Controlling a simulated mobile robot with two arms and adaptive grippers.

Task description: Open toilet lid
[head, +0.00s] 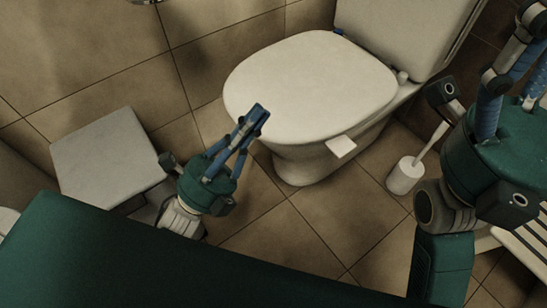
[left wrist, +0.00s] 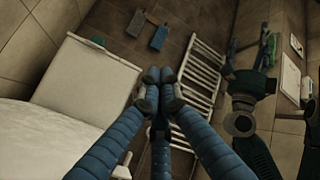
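The toilet (head: 300,160) stands at the upper middle of the head view. Its white lid (head: 315,80) lies flat and closed over the bowl. A small white tab (head: 341,147) sticks out below the lid's near edge. My left gripper (head: 258,115) has its blue fingers together, overlapping the lid's near left edge in the head view; contact cannot be told. In the left wrist view the fingertips (left wrist: 160,76) meet with nothing between them, and the lid (left wrist: 45,145) is at lower left. My right gripper (head: 505,85) is at the right, its fingertips unclear.
The toilet tank (head: 405,30) is behind the lid. A toilet brush in a white holder (head: 404,176) stands right of the toilet. A white-topped bin (head: 108,155) stands at left. A white slatted rack (left wrist: 200,85) lies beyond my fingers. Tiled floor (head: 330,225) is clear in front.

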